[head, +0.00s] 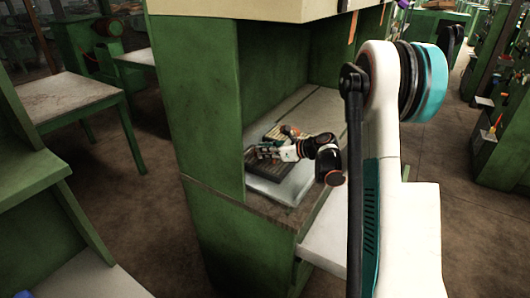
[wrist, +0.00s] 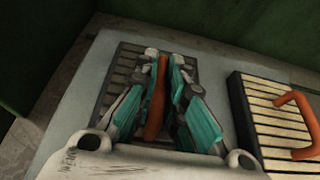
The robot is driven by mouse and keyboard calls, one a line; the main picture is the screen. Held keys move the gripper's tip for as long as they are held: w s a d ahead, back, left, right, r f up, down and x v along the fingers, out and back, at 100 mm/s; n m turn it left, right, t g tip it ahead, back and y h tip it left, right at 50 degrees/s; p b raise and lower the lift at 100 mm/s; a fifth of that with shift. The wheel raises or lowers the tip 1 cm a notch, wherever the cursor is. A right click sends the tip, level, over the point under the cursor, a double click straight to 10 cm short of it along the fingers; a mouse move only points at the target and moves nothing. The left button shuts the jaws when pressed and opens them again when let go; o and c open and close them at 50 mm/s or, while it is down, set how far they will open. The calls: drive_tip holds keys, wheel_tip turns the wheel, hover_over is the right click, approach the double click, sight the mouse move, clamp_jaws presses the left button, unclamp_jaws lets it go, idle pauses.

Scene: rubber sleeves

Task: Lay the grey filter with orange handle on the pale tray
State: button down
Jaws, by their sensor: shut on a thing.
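My gripper (head: 263,151) is shut on the upright orange handle (wrist: 156,95) of the grey filter, between its teal fingers in the wrist view (wrist: 164,60). The grey filter (wrist: 122,72) is a dark slatted panel, partly hidden by the fingers. In the head view the grey filter (head: 262,170) appears over the pale tray (head: 268,192), roughly flat. I cannot tell whether it touches the tray or hangs just above it. The tray's front edge shows below the filter.
Another filter (wrist: 272,121), with cream slats, a black frame and an orange handle, lies to the right in the wrist view. Green cabinet walls (head: 275,70) enclose the bench top at the left and back. An overhead panel (head: 240,10) hangs above.

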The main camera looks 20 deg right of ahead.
drive_tip(key=shift+f, duration=0.15)
drive_tip(key=c, duration=1.7)
unclamp_jaws()
drive_tip(key=shift+o, duration=0.2)
drive_tip(key=shift+s+d+r, duration=0.15)
drive_tip(key=shift+s+r, duration=0.05)
drive_tip(key=shift+r, duration=0.15)
drive_tip(key=p+v, duration=0.3)
drive_tip(key=v, duration=0.8)
drive_tip(key=shift+s+d, duration=0.15)
drive_tip(key=shift+s, duration=0.05)
